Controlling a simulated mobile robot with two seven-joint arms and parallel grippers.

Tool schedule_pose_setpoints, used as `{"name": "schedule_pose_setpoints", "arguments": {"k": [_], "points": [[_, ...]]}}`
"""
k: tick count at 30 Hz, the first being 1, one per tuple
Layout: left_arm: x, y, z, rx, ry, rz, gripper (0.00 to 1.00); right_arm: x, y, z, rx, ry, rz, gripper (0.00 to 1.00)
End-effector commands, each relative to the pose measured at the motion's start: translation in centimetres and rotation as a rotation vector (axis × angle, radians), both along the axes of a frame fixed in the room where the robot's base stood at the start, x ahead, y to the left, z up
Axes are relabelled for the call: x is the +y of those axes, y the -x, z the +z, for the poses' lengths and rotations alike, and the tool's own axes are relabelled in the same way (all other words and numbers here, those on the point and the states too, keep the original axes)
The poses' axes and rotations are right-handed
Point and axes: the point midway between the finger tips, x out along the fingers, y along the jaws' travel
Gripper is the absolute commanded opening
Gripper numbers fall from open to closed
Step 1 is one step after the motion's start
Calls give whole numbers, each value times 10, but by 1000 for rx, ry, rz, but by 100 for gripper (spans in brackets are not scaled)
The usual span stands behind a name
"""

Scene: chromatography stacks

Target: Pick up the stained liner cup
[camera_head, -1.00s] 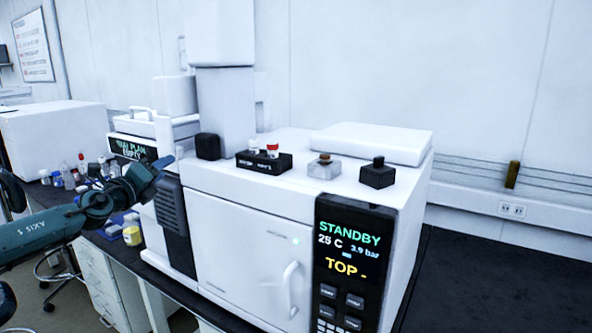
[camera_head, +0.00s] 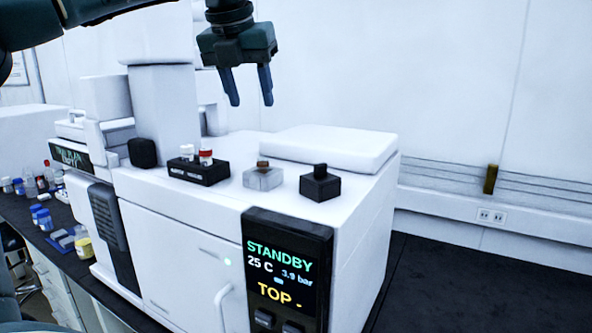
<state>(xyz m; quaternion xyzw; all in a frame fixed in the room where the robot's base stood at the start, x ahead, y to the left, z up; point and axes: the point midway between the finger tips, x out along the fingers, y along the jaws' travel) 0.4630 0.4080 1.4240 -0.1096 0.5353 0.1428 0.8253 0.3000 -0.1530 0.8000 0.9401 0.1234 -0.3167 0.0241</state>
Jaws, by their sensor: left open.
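A small brown-topped piece (camera_head: 263,164), which looks like the stained liner cup, sits in a pale grey block (camera_head: 263,180) on top of the white instrument (camera_head: 225,206). It is too small to make out any stain. My left gripper (camera_head: 250,102) hangs above the instrument top with its two fingers pointing down, apart and empty. In the picture it is above the pale block, with a clear gap. My right gripper is not in view.
A black rack (camera_head: 199,173) with white- and red-capped vials stands left of the pale block. A black block with a knob (camera_head: 320,185) stands to its right. A raised white lid (camera_head: 330,147) lies behind. Several bottles (camera_head: 45,185) stand on the left bench.

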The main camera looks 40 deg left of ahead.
Motion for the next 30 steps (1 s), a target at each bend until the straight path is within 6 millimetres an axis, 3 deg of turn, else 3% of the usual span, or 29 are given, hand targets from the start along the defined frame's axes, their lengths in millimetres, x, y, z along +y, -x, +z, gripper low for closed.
{"name": "schedule_pose_setpoints", "arguments": {"k": [4,12,20,30], "points": [[-2,2,-8,34,-19,13,47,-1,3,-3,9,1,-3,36],[5,-16,-55,36,-17,11,47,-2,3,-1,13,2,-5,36],[8,-23,-74,32,-17,11,47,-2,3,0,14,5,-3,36],[16,-36,-116,32,-17,11,47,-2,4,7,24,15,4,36]]}}
